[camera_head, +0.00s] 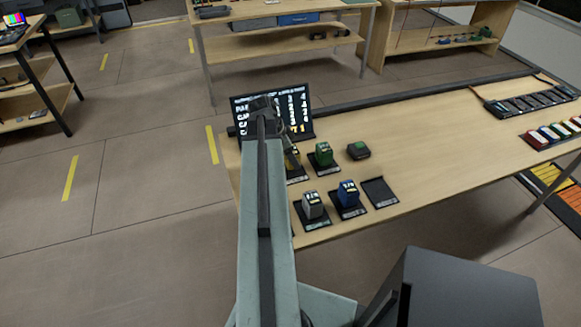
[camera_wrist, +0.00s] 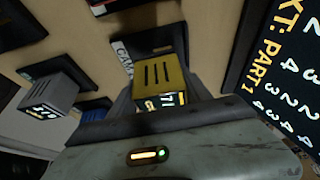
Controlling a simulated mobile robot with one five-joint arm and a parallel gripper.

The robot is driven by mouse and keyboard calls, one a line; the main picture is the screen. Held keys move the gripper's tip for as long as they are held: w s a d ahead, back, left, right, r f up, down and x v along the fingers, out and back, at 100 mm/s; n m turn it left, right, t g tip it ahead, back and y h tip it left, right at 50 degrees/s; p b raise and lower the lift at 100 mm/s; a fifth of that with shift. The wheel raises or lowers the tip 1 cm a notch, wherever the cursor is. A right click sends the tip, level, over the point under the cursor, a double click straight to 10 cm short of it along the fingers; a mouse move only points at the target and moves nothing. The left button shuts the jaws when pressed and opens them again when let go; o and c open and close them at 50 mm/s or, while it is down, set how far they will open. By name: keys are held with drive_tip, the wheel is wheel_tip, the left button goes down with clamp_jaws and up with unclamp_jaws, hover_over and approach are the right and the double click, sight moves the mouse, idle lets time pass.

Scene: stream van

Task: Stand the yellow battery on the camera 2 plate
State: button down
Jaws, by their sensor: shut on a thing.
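The yellow battery (camera_wrist: 160,75) shows in the wrist view, with slots on its top and a small lit display on its side. My gripper (camera_wrist: 165,98) is shut on it, with dark jaws around it. A dark plate with a partly hidden white label (camera_wrist: 123,58), beginning "CAM", lies behind the battery. I cannot tell whether the battery touches that plate, or read its number. In the head view my arm hides most of the gripper and battery, at the table's near left beside the green battery (camera_head: 323,153).
A grey battery (camera_head: 312,205) and a blue battery (camera_head: 348,194) stand on plates in the front row. An empty dark plate (camera_head: 379,192) lies right of them. A screen (camera_head: 300,108) stands at the table's left end. The table's middle (camera_head: 450,125) is clear.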

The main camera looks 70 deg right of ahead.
wheel_tip(320, 180, down, 3)
drive_tip(key=shift+r+b, duration=0.2)
drive_tip(key=shift+b, duration=0.45)
drive_tip(key=shift+r, duration=0.2)
drive_tip(key=shift+f, duration=0.15)
drive_tip(key=shift+c, duration=2.4)
unclamp_jaws()
drive_tip(key=shift+r+p, duration=0.35)
drive_tip(key=shift+p, duration=0.05)
drive_tip(key=p+v, duration=1)
drive_tip(key=v, duration=0.1)
drive_tip(key=shift+w+r+p, duration=0.2)
drive_tip(key=shift+r+p, duration=0.05)
drive_tip(key=shift+p, duration=0.1)
